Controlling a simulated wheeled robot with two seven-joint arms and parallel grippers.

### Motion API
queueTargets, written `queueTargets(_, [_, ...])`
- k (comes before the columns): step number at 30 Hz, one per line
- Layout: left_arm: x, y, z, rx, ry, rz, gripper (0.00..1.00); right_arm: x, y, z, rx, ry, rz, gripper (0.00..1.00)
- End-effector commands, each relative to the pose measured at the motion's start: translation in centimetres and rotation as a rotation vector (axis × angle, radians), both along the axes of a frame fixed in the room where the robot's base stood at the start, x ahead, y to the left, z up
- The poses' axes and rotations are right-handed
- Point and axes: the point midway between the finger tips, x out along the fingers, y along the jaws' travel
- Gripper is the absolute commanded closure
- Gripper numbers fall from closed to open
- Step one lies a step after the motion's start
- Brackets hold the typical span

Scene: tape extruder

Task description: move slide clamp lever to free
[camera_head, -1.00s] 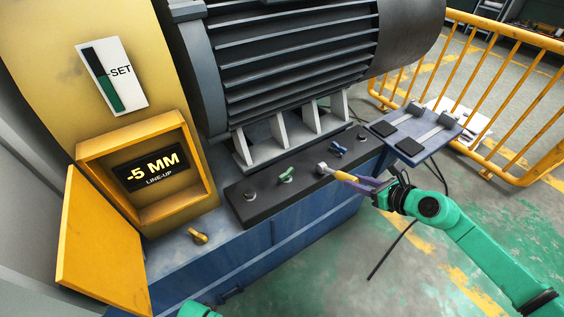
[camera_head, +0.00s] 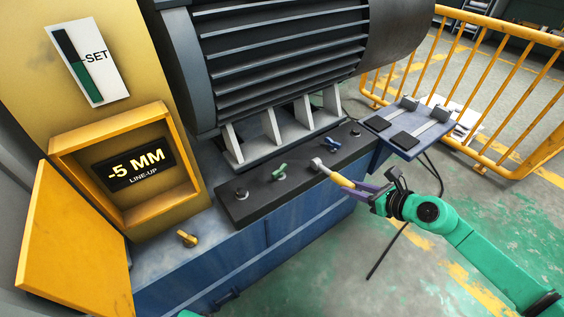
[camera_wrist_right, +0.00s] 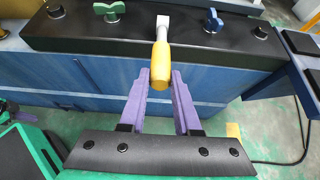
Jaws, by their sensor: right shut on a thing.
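The slide clamp lever is a yellow handle (camera_head: 341,180) on a pale metal pivot (camera_head: 317,163). It sits on the black plate (camera_head: 262,184) in front of the motor, and the handle points out over the plate's front edge toward me. My right gripper (camera_head: 358,188) is shut on the handle. In the right wrist view the yellow handle (camera_wrist_right: 160,68) lies between the purple fingers of the right gripper (camera_wrist_right: 161,83), with its pale pivot beyond.
A green wing knob (camera_head: 279,172) and a blue wing knob (camera_head: 332,144) flank the lever on the plate. A yellow knob (camera_head: 187,238) is on the blue base at left. The display (camera_head: 135,165) reads "-5 MM LINE-UP". A yellow railing (camera_head: 490,85) stands at the right.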

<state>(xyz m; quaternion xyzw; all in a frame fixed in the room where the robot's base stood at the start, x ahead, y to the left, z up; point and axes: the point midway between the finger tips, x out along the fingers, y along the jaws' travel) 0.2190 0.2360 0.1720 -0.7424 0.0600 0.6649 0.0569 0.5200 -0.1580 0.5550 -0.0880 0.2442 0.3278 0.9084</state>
Motion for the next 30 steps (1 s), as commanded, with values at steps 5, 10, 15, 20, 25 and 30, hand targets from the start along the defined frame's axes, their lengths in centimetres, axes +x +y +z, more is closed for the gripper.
queueTargets(5, [0.0, 0.0, -0.5, 0.0, 0.0, 0.0, 1.0, -0.1, 0.0, -0.6, -0.002, 0.004, 0.002, 1.0])
queueTargets(10, [0.0, 0.0, -1.7, 0.0, 0.0, 0.0, 1.0, -0.2, -0.1, -2.0, -0.002, 0.003, 0.001, 1.0])
queueTargets(15, [-0.1, -0.2, -3.0, -0.003, 0.001, 0.001, 1.0, -0.2, -0.1, -3.3, -0.002, 0.003, 0.001, 1.0])
queueTargets(20, [-0.3, -0.5, -3.2, -0.008, 0.004, 0.0, 1.0, -0.2, -0.2, -3.4, -0.002, 0.003, 0.001, 0.38])
queueTargets(25, [-0.3, -0.6, -3.1, -0.01, 0.006, -0.001, 1.0, -0.2, -0.1, -3.3, 0.0, 0.001, 0.001, 0.34])
queueTargets(30, [-0.4, -0.6, -3.0, -0.011, 0.007, -0.002, 1.0, -0.3, -0.3, -3.0, -0.001, 0.001, 0.0, 0.34])
